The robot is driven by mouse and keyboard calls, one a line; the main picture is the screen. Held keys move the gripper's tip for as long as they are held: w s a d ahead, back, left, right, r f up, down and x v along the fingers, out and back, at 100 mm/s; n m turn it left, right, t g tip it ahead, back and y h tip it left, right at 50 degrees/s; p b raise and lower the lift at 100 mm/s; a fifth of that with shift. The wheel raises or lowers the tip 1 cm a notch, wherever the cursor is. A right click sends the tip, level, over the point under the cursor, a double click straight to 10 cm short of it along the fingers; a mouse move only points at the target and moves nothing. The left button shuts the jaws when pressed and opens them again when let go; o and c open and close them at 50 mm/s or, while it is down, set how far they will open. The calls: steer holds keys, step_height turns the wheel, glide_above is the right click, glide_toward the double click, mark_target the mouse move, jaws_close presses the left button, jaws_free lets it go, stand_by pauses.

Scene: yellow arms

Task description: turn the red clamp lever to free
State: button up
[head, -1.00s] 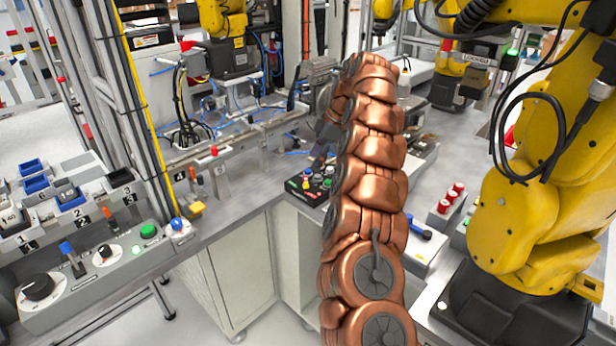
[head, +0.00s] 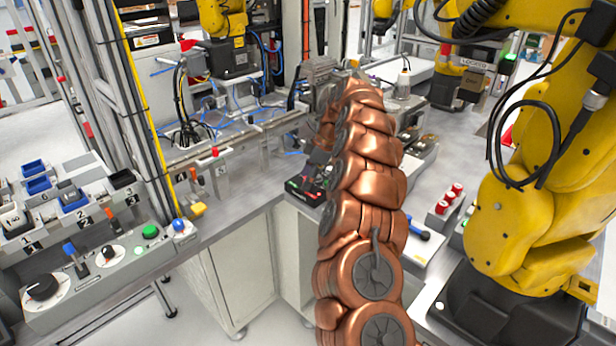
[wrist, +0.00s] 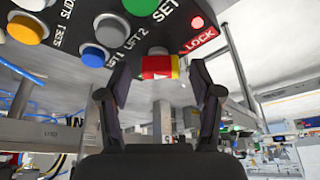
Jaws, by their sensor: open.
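In the wrist view, a short red and yellow piece (wrist: 160,67) shows between the fingertips of my gripper (wrist: 160,75); it looks like the clamp lever's handle. The fingers stand open, one on each side of it, and I cannot tell whether either touches it. The dark control panel (wrist: 95,48) fills the top of this view, with a red LOCK label (wrist: 200,41) and a small red part (wrist: 197,22) beside it. In the head view, my dark gripper (head: 318,168) is over the panel (head: 304,190) on the bench, and the lever is hidden.
A switch box (head: 110,268) is at left.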

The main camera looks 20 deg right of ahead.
steer(key=c, duration=1.2)
steer(key=shift+o, duration=0.2)
